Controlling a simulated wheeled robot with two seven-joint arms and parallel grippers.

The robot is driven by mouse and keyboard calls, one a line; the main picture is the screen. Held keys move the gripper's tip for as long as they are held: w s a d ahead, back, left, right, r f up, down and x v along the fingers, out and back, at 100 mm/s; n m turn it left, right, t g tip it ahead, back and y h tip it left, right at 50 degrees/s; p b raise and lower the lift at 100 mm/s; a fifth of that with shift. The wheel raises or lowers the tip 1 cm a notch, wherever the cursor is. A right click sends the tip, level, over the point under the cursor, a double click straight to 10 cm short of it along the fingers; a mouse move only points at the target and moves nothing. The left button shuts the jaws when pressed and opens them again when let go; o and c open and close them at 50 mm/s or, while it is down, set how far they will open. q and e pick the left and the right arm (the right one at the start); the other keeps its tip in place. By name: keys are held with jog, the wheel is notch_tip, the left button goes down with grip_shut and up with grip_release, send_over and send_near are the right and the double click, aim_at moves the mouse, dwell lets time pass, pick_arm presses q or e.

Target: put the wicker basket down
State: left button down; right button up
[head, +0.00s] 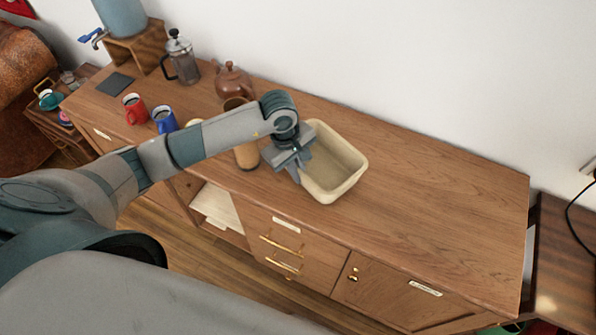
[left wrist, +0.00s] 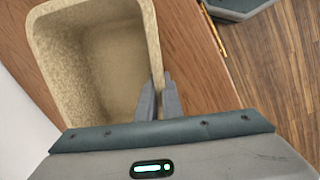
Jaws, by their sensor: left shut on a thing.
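The wicker basket (head: 338,165) is a pale, empty, open-topped rectangular basket at the middle of the wooden cabinet top (head: 430,205). My left gripper (head: 297,172) is shut on the basket's left wall. In the left wrist view the basket (left wrist: 95,60) fills the upper left, and the two fingers (left wrist: 158,100) pinch its rim from both sides. The basket looks upright and at or just above the cabinet top; I cannot tell whether its base touches. My right gripper is not in view.
Left of the basket stand a tan cup (head: 247,155), a blue mug (head: 165,120), a red mug (head: 134,108), a brown teapot (head: 233,80) and a French press (head: 181,58). The cabinet top right of the basket is clear. The white wall (head: 400,70) is behind.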

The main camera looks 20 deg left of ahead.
pick_arm(q)
jog(key=c, duration=1.9)
grip_release()
jog(key=shift+r+p, duration=0.2)
jog(key=shift+p, duration=0.1)
jog(key=shift+a+r+b, duration=0.1)
jog(key=shift+r+b, duration=0.15)
jog(key=shift+b, duration=0.1)
jog(key=shift+s+a+r+b, duration=0.2)
jog(key=shift+r+b, duration=0.5)
jog(key=shift+r, duration=1.15)
jog(key=shift+s+a+r+b, duration=0.1)
jog(key=shift+a+r+b, duration=0.45)
jog(key=shift+r, duration=1.35)
jog(key=shift+s+a+r+b, duration=0.15)
jog(key=shift+r+b, duration=0.75)
jog(key=shift+r, duration=0.95)
jog(key=shift+d, duration=0.1)
